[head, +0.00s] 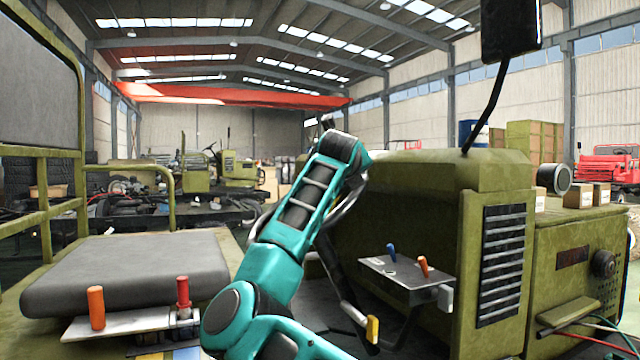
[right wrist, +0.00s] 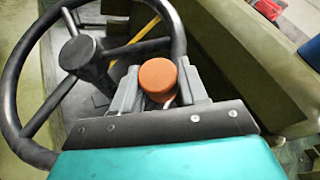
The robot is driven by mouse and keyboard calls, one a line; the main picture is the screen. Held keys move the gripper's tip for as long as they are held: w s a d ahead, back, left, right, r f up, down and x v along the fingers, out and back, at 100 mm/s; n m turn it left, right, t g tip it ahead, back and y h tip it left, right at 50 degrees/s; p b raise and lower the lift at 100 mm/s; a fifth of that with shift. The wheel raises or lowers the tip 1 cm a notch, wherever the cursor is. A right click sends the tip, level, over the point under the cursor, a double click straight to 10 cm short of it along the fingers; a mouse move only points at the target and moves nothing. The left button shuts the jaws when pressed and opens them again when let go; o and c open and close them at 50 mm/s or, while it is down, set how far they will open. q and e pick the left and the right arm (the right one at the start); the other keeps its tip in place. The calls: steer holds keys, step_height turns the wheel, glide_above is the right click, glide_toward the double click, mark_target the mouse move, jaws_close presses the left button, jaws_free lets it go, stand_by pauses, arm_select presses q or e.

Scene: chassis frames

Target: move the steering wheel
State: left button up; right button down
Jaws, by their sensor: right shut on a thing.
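The steering wheel (right wrist: 174,27) shows in the right wrist view as a black ring with a dark hub (right wrist: 82,56) and spokes. An orange round knob (right wrist: 157,74) stands at the near right part of its rim. My right gripper (right wrist: 158,88) has its two grey fingers on either side of this knob and is shut on it. The near part of the rim is hidden by the gripper. In the head view my teal right arm reaches up through the middle and hides most of the wheel and the gripper. My left gripper is not in view.
A grey seat (head: 130,270) is at the left, with a lever plate (head: 130,325) in front. A small control panel (head: 400,278) with blue and orange levers is right of my arm. The green hood (head: 415,190) stands behind. A yellow-tipped lever (head: 372,328) is low in the middle.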

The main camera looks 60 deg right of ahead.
steer(key=shift+d+r+n+t+y, duration=0.3)
steer(key=shift+d+r+n+y, duration=0.1)
steer(key=shift+d+n, duration=0.15)
steer(key=shift+w+d, duration=0.1)
steer(key=shift+d, duration=0.1)
steer(key=c, duration=0.7)
jaws_free()
steer(key=shift+a, duration=0.1)
